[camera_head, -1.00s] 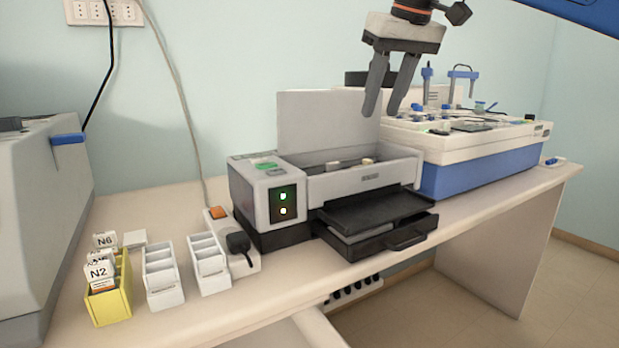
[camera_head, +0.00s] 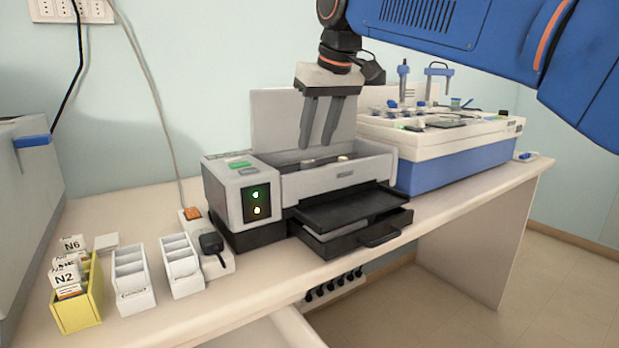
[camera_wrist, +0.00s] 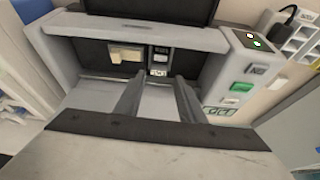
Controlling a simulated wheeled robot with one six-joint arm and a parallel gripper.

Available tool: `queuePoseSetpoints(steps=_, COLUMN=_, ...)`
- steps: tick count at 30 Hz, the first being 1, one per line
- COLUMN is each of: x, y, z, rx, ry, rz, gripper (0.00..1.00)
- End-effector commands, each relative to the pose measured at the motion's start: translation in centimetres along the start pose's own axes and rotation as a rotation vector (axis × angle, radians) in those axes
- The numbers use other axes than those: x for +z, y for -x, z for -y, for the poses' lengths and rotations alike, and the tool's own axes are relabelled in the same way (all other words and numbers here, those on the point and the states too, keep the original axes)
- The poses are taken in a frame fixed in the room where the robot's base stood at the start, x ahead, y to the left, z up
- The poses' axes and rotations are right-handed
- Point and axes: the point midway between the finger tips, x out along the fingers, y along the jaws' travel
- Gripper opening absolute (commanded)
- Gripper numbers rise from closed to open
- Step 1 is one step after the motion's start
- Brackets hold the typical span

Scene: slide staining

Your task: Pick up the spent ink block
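The printer (camera_head: 338,181) stands on the bench with its lid raised and its inner bay open. In the wrist view, a beige block (camera_wrist: 125,54) and a dark block with pale labels (camera_wrist: 158,60) sit side by side at the bay's far wall. I cannot tell for certain which is the spent ink block. In the head view, the beige block (camera_head: 343,158) shows only its top. My gripper (camera_head: 316,146) is above the bay, pointing down, with fingers apart and nothing between them. The wrist view shows its fingers (camera_wrist: 157,88) in front of the blocks, apart from them.
The raised lid (camera_head: 270,118) stands behind the bay, and a black output tray (camera_head: 350,207) juts out in front. A white and blue machine (camera_head: 430,160) is close on the right. Slide holders, including a yellow one (camera_head: 78,312), and a power strip (camera_head: 215,262) are left.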

Motion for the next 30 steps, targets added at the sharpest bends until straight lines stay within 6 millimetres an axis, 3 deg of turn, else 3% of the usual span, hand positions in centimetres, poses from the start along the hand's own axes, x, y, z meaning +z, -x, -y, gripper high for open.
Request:
queuePoseSetpoints(steps=8, x=0.0, y=-1.8, z=-0.1, rx=0.0, ry=0.0, rz=0.002, gripper=0.36)
queuePoseSetpoints(steps=18, x=0.0, y=-5.9, z=-0.2, rx=0.0, ry=0.0, rz=0.001, gripper=0.36)
queuePoseSetpoints(steps=27, x=-0.1, y=-6.2, z=-0.2, rx=0.0, ry=0.0, rz=0.0, gripper=0.36)
queuePoseSetpoints(steps=30, x=-0.1, y=-6.2, z=-0.2, rx=0.0, ry=0.0, rz=0.0, gripper=0.12)
